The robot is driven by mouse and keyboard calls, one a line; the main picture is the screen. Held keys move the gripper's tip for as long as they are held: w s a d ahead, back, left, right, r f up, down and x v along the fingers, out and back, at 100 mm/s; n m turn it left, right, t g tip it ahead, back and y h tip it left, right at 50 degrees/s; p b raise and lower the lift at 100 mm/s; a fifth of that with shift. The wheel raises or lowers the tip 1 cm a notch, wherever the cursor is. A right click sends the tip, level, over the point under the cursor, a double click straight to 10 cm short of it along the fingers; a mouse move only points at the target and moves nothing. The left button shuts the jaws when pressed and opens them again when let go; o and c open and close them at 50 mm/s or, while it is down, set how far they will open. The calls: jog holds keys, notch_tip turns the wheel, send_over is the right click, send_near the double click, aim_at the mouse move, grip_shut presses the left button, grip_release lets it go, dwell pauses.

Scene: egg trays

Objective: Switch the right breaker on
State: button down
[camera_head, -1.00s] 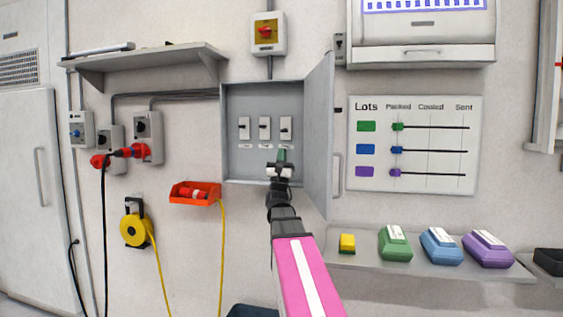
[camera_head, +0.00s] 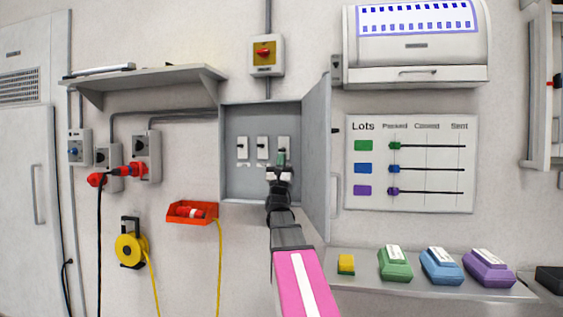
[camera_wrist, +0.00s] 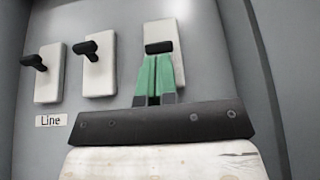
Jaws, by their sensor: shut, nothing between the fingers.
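The right breaker (camera_head: 286,142) is a white plate with a black lever, the rightmost of three in the open grey wall box (camera_head: 232,181). In the wrist view, the right breaker (camera_wrist: 179,38) has its lever (camera_wrist: 159,46) directly above my fingertips. My gripper (camera_head: 281,157) is shut and empty. Its green fingers (camera_wrist: 157,62) are together, with the tips at the lever's lower edge; I cannot tell whether they touch it. They cover the plate's lower part. The middle breaker (camera_wrist: 101,75) and left breaker (camera_wrist: 47,84) stand to the left, their levers sticking out.
The box door (camera_head: 316,155) stands open just right of my arm. A slider board (camera_head: 410,197) hangs farther right. A shelf (camera_head: 400,287) with coloured boxes lies below it. An orange bin (camera_head: 178,219) and a yellow cable reel (camera_head: 130,249) are on the left.

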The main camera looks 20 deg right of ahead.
jog(key=shift+s+a+r+g+y, duration=0.15)
jog(key=shift+g+y, duration=0.25)
jog(key=shift+g, duration=0.25)
jog(key=shift+s+a+r+g+y, duration=0.15)
jog(key=shift+g+y, duration=0.25)
jog(key=shift+g, duration=0.25)
jog(key=shift+s+r+g+y, duration=0.15)
jog(key=shift+g+y, duration=0.25)
jog(key=shift+g, duration=0.1)
jog(key=shift+s+a+r, duration=0.15)
jog(key=shift+r, duration=0.1)
jog(key=shift+s+r, duration=0.1)
jog(key=shift+r, duration=0.15)
jog(key=shift+s+a+r, duration=0.1)
jog(key=shift+r, duration=0.15)
jog(key=shift+s, duration=0.1)
jog(key=s+a+f, duration=0.4)
jog(key=s+a, duration=0.1)
jog(key=s, duration=0.2)
jog(key=shift+s+f, duration=0.15)
jog(key=shift+s, duration=0.05)
dwell(0.5)
